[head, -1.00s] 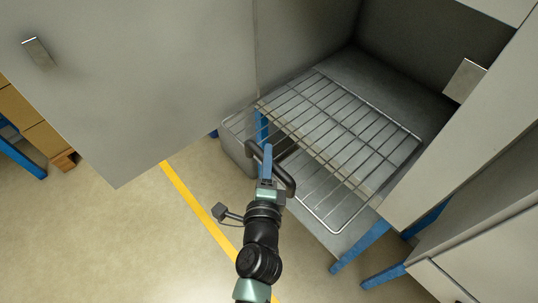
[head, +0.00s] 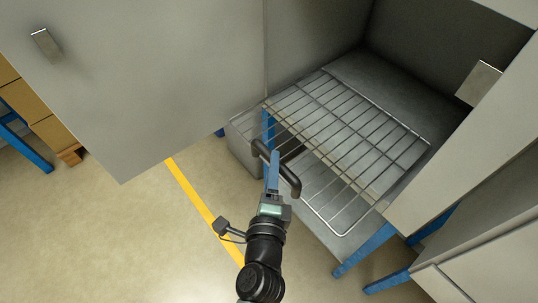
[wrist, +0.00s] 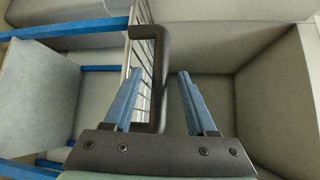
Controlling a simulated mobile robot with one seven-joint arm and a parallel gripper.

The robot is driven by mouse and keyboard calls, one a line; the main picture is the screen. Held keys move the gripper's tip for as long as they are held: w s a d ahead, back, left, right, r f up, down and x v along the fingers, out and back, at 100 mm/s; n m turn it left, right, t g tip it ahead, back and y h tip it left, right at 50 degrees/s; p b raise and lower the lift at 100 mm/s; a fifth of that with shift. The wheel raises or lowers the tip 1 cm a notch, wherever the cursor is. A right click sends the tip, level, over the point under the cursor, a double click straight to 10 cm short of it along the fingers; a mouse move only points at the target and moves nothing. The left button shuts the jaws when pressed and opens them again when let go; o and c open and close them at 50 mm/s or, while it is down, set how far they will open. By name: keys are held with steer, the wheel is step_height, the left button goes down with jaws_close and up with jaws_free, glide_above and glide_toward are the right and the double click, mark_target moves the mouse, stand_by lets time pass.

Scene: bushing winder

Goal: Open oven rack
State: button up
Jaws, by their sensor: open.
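The wire oven rack (head: 345,130) sticks out of the oven's open front in the head view, tilted across the picture. It also shows edge-on in the wrist view (wrist: 145,70), left of centre. A dark curved handle (head: 291,182) is at its near left side; in the wrist view (wrist: 158,85) it stands upright. My gripper (head: 273,156) is at the handle. In the wrist view its blue fingers (wrist: 159,73) are spread, with the handle's long bar between them and a gap to the right finger. Where the handle joins the rack is unclear.
The oven's large grey door (head: 140,80) stands open at left with a small metal handle (head: 45,43). Another grey panel (head: 470,140) is at right. Blue legs (head: 363,248) stand below. The floor with a yellow line (head: 190,190) is clear at lower left.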

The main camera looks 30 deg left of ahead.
steer(key=b+v, duration=0.2)
steer(key=v, duration=0.7)
steer(key=shift+s, duration=0.35)
steer(key=shift+d, duration=0.15)
steer(key=w+d+r+n+t+p, duration=0.1)
steer(key=w+r+n+t+p, duration=0.2)
steer(key=r, duration=0.8)
steer(key=w+d+r+n+t, duration=0.1)
steer(key=w+r+n, duration=0.35)
steer(key=r, duration=0.55)
steer(key=w+d+r+n+t+p, duration=0.2)
steer(key=w+r+n, duration=0.15)
steer(key=r, duration=0.75)
steer(key=s+d+r+n+t+h+p, duration=0.1)
steer(key=s+d+r+t+h, duration=0.1)
steer(key=r, duration=0.7)
steer(key=s+d+r+n+t+h+p, duration=0.1)
steer(key=d+r, duration=0.3)
steer(key=r, duration=0.5)
steer(key=s+d+r+n+t+h+p, duration=0.1)
steer(key=s+d+r+t+h, duration=0.2)
steer(key=r, duration=0.7)
steer(key=shift+n+t+h, duration=0.3)
steer(key=shift+h, duration=0.3)
steer(key=shift+c, duration=0.2)
